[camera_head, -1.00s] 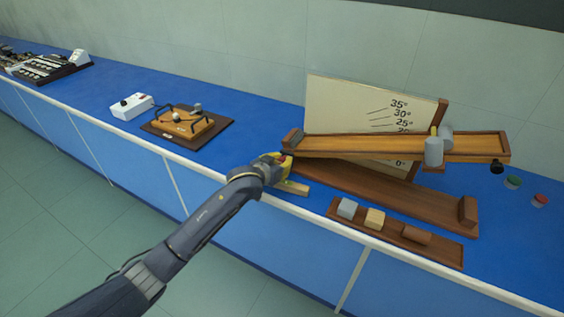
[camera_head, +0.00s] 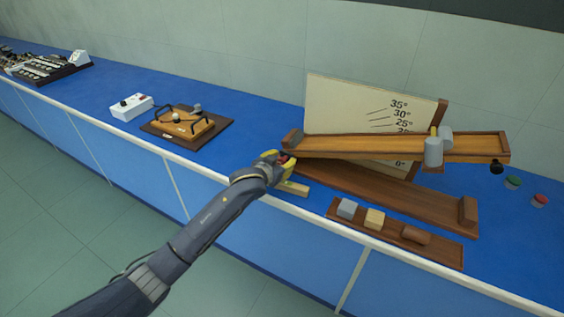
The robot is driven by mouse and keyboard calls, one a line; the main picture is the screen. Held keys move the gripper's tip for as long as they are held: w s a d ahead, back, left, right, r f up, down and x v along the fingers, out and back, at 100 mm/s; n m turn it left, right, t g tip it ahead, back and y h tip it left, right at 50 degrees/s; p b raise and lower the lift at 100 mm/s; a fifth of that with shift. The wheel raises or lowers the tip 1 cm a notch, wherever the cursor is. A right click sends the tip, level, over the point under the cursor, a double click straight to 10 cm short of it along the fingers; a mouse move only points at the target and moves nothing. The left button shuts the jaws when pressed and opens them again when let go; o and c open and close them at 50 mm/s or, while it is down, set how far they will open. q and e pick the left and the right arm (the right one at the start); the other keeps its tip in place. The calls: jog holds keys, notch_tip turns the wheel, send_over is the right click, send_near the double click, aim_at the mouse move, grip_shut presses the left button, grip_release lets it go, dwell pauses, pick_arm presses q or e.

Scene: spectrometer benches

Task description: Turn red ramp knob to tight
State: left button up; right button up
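The wooden ramp (camera_head: 380,147) rests at a slight tilt on a brown base (camera_head: 400,192), in front of a cream angle board (camera_head: 335,105) with degree marks. A small red knob (camera_head: 283,158) shows at the ramp's left end, mostly hidden by my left gripper. My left gripper (camera_head: 285,162) has yellow fingers and is at the knob. The fingers are small and partly hidden, so I cannot tell if they close on it. My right gripper is not in view.
A brown tray (camera_head: 447,252) with small blocks (camera_head: 374,219) lies in front of the ramp. A white box (camera_head: 132,106) and a wooden device (camera_head: 185,124) stand to the left. Green (camera_head: 512,182) and red (camera_head: 540,200) buttons are at the right.

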pick_arm(q)
jog(key=shift+o, duration=0.9)
jog(key=shift+f, duration=0.1)
jog(key=shift+s, duration=0.2)
jog(key=v, duration=1.1)
jog(key=shift+s+a+r, duration=0.2)
jog(key=shift+s+r, duration=0.05)
